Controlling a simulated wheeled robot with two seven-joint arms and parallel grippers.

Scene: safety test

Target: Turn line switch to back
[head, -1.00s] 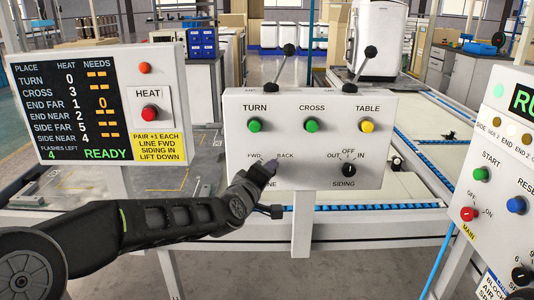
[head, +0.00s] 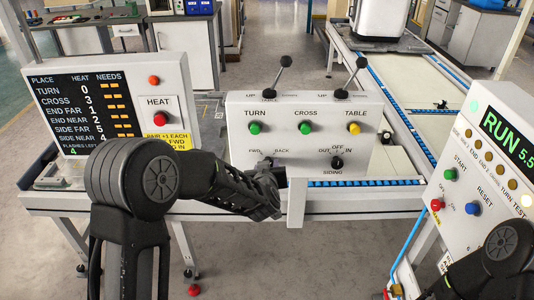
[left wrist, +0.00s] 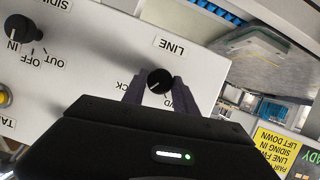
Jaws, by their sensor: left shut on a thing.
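The LINE switch is a round black knob (left wrist: 160,80) with a white pointer mark, low on the left of the white control panel (head: 240,115). In the left wrist view, seen roughly upside down, my left gripper's (left wrist: 159,84) two fingers sit on either side of the knob and are shut on it. Its white mark points to the lower left there, toward the BACK label rather than FWD. In the head view my left arm and wrist hide the knob, while the FWD and BACK labels show above it. My right gripper is out of sight.
The SIDING knob (head: 337,162) is to the right on the same panel. Green and yellow buttons and two levers (head: 355,74) are above. A display board (head: 88,105) stands left, a RUN panel (head: 485,160) right. A conveyor (head: 420,105) lies behind.

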